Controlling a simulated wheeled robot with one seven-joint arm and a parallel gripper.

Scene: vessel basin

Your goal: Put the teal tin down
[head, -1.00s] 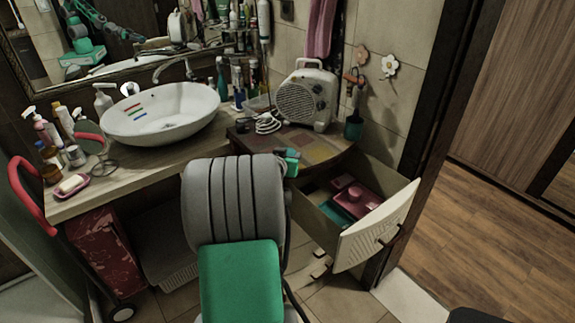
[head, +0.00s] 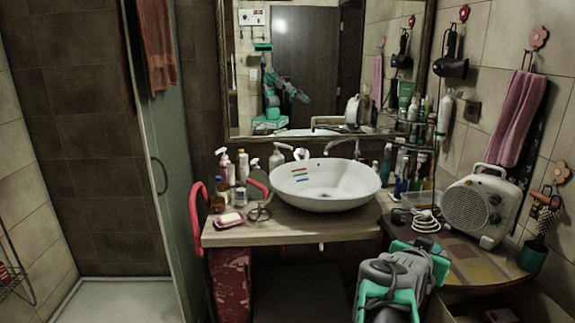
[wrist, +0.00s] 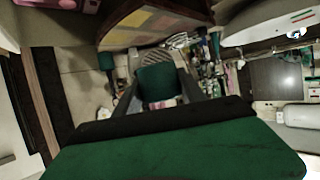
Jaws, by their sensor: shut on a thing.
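The teal tin (wrist: 158,82) shows in the wrist view as a dark teal shape between two grey fingers. My gripper (wrist: 160,92) is shut on it and holds it off any surface, as far as I can see. In the head view my arm reaches up at the lower right, in front of the counter. The gripper's end there is mostly hidden behind my grey and teal arm links, and I cannot clearly tell the tin from them.
A white basin (head: 325,185) stands on the wooden counter (head: 290,226). A soap dish (head: 229,219) and several bottles sit left of it. A heater (head: 480,211) stands on the right-hand corner top, beside a cable (head: 426,221). The counter's front left is partly clear.

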